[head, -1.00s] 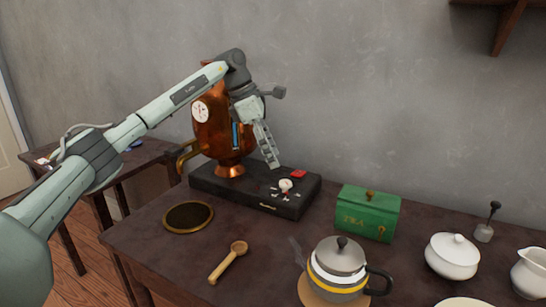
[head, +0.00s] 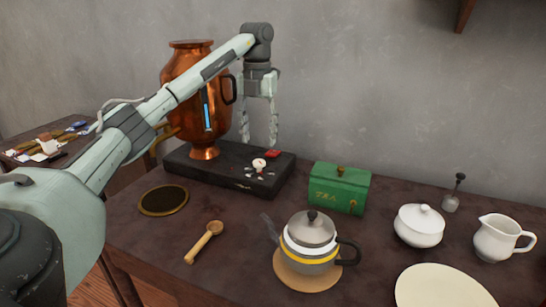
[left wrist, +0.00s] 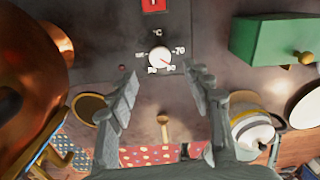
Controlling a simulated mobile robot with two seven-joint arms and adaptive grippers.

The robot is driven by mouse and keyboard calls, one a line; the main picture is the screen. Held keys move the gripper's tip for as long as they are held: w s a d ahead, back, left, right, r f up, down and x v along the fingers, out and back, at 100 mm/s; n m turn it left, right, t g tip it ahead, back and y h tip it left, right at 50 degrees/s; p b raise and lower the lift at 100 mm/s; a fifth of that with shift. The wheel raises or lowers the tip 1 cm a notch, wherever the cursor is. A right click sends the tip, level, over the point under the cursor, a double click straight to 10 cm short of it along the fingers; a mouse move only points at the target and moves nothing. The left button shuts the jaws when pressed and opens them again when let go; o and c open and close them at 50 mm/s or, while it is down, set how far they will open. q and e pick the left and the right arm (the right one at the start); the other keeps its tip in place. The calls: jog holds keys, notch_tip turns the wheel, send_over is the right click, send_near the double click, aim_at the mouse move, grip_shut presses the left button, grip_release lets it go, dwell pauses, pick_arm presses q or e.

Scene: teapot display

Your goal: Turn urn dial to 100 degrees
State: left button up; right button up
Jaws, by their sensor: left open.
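The copper urn (head: 196,95) stands on a black base (head: 190,168) at the left of the table. The white dial (head: 259,165) is on top of this base, next to a red switch (head: 272,154). In the left wrist view the dial (left wrist: 158,57) shows numbers around it, with 70 legible at its upper right, under a °C mark. My left gripper (head: 259,140) is open and empty, pointing down above the base, apart from the dial. In the left wrist view its fingers (left wrist: 160,90) are spread, with the dial seen beyond them. My right gripper is not in view.
A green tea box (head: 338,188) stands right of the base. A teapot (head: 310,240), wooden scoop (head: 204,242) and round dark mat (head: 163,200) lie in front. A white sugar bowl (head: 419,226), jug (head: 501,238) and plate (head: 445,288) are at the right.

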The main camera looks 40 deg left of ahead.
aim_at(259, 161)
pick_arm(q)
notch_tip(259, 161, down, 6)
jog(key=shift+f, duration=0.35)
grip_shut()
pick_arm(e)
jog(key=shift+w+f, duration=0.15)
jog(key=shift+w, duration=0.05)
